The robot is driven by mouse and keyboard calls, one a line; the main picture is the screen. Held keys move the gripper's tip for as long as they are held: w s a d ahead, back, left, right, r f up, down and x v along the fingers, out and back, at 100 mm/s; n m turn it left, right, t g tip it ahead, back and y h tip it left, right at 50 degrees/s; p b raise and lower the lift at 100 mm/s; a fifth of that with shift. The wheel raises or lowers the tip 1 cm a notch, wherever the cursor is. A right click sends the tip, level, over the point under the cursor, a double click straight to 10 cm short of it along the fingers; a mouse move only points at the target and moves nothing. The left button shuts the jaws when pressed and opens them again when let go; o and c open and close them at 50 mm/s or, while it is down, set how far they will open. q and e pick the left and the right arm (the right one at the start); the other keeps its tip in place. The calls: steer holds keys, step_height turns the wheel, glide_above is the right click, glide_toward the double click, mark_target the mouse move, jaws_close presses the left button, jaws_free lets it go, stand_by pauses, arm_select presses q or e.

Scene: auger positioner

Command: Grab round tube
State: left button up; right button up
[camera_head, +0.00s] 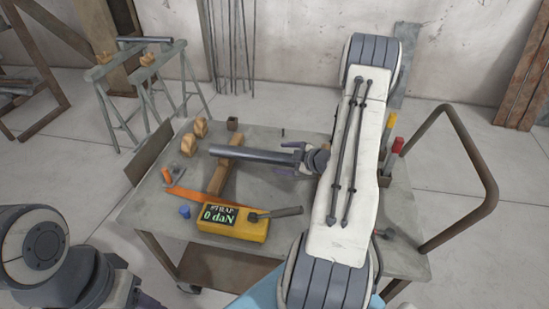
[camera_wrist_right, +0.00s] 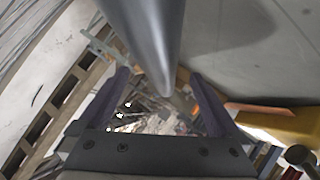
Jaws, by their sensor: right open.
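A dark grey round tube (camera_head: 245,153) lies nearly level over the cart top, resting across a wooden bar (camera_head: 222,177). My right gripper (camera_head: 280,160) is at the tube's right end with its dark purple fingers apart. In the right wrist view the tube (camera_wrist_right: 150,35) runs down from the top towards the space between the two open fingers (camera_wrist_right: 160,100). I see a gap on both sides, and cannot tell whether the tube touches the gripper. My left arm is at the lower left of the head view; its gripper (camera_head: 140,300) is partly cut off and its jaws are unclear.
The cart top (camera_head: 150,205) also holds a yellow gauge box (camera_head: 232,225) reading 0 daN, an orange strap (camera_head: 190,194), wooden blocks (camera_head: 188,145) and red- and yellow-handled tools (camera_head: 397,146). A cart handle (camera_head: 481,160) rises at right. Sawhorses (camera_head: 123,75) stand behind with another tube (camera_head: 145,40).

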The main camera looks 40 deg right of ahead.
mark_target(280, 158)
steer(key=shift+x, duration=1.5)
steer(key=shift+s, duration=0.1)
jaws_close()
steer(key=shift+r, duration=0.2)
